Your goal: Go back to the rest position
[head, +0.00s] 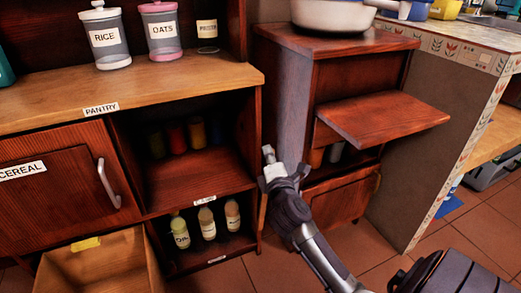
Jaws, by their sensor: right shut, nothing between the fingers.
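My right gripper (269,160) is in front of the gap between the pantry cabinet (190,88) and the smaller wooden cabinet (290,85). It is shut and empty, with its fingers pointing up and away from me. My right arm (325,263) reaches up from the bottom right. My left gripper is outside the view.
A flap (385,118) sticks out from the smaller cabinet, right of my gripper. An open drawer (100,265) juts out at lower left. Bottles (208,223) stand on the low shelf. A tiled counter (435,140) stands at right. Floor (375,250) shows at lower right.

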